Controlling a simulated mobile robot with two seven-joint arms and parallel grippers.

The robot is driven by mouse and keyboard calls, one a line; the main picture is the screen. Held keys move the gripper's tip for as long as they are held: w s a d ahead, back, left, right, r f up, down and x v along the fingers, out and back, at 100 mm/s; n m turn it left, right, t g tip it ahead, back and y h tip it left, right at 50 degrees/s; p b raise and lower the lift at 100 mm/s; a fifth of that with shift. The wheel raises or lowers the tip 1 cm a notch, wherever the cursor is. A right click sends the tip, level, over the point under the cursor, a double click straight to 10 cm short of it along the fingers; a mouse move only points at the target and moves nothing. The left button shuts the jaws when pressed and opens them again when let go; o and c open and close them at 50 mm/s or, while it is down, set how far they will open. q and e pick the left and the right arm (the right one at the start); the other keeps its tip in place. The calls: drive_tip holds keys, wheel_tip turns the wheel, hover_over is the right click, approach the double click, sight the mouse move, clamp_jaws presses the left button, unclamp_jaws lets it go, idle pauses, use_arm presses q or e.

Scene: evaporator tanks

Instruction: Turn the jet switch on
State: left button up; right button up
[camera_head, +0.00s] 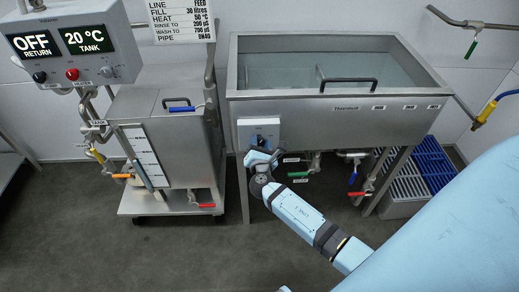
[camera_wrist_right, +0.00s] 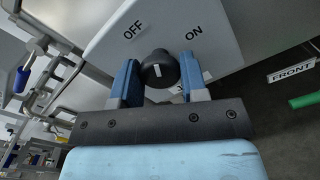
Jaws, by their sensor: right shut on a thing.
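The jet switch is a pale box (camera_head: 258,127) on the left front of the steel tank. In the right wrist view its sloping face (camera_wrist_right: 218,45) carries the words OFF at left and ON at right. A round black knob (camera_wrist_right: 158,68) with a short white mark stands out from that face; I cannot tell which word the mark points to. My right gripper (camera_wrist_right: 158,80) has its blue fingers on either side of the knob and is shut on it. In the head view the right gripper (camera_head: 263,155) reaches the box's lower edge. My left gripper is not in view.
The steel tank (camera_head: 400,113) with a handled lid stands behind the box. Valves with green (camera_head: 298,174), blue and red handles hang below it. Blue and grey crates sit at right.

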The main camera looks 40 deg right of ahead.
drive_tip(key=shift+f+m+b, duration=0.25)
drive_tip(key=shift+m+b, duration=0.6)
drive_tip(key=shift+m, duration=0.15)
drive_tip(key=shift+m+b, duration=0.9)
drive_tip(key=shift+b, duration=0.05)
drive_tip(key=shift+m+b, duration=0.9)
drive_tip(key=m+b, duration=0.3)
drive_tip(key=m, duration=0.1)
drive_tip(key=shift+r+b, duration=0.1)
drive_tip(key=shift+b, duration=0.3)
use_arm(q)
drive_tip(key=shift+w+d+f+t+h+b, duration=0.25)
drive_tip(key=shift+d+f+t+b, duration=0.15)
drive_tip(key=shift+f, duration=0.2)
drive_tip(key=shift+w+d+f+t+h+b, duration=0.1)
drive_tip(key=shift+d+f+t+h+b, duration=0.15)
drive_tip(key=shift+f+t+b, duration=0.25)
use_arm(e)
drive_tip(key=shift+r+m, duration=0.15)
drive_tip(key=shift+m, duration=1.05)
drive_tip(key=shift+r, duration=0.1)
drive_tip(key=o, duration=0.9)
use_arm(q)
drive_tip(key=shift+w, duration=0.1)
